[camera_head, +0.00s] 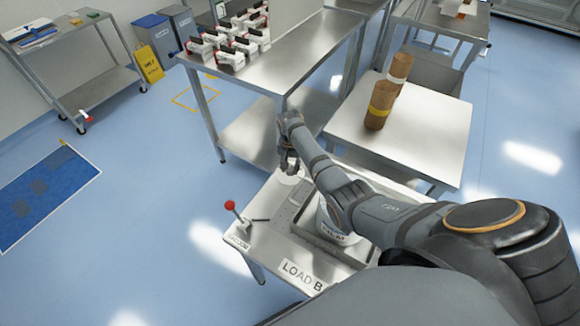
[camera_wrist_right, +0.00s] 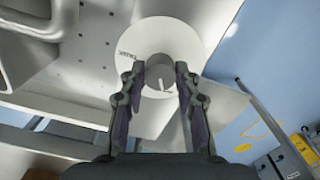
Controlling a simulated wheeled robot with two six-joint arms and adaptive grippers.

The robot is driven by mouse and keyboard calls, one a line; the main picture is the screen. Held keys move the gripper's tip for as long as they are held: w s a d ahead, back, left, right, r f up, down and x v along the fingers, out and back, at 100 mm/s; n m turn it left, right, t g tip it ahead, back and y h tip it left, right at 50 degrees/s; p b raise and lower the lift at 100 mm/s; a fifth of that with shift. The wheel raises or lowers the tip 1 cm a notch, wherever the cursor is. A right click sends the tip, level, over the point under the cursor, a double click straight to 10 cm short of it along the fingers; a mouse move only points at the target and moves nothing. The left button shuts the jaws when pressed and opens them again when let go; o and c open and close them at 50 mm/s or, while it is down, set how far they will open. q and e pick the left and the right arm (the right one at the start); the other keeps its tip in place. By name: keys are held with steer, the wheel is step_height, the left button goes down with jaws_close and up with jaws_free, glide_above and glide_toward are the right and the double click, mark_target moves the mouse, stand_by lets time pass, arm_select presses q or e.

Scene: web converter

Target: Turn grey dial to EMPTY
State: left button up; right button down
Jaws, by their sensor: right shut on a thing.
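The grey dial (camera_wrist_right: 161,66) sits at the middle of a round white plate (camera_wrist_right: 180,40) in the right wrist view. A light pointer mark shows on the dial's near side, pointing down and slightly right. Small dark lettering is on the plate's left side, too small to read surely. My right gripper (camera_wrist_right: 160,78) is shut on the dial, one finger on each side of it. In the head view, my right gripper (camera_head: 289,163) is over the far end of the small machine table and hides the dial. My left gripper is not in view.
The machine table (camera_head: 258,250) bears a red-knobbed lever (camera_head: 230,206) and a LOAD B label (camera_head: 302,275). A steel bench (camera_head: 278,70) with several red-and-white items stands behind. A table (camera_head: 420,125) with two brown rolls (camera_head: 381,104) is at the right.

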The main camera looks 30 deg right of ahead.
steer(key=n+p, duration=0.2)
steer(key=shift+r+n, duration=0.15)
steer(key=shift+n, duration=0.25)
steer(key=n+p, duration=0.1)
steer(key=n, duration=0.1)
steer(key=shift+n, duration=0.3)
steer(key=n+p, duration=0.1)
steer(key=n, duration=0.2)
steer(key=shift+n+p, duration=0.3)
steer(key=shift+n, duration=1.4)
steer(key=c, duration=1)
jaws_free()
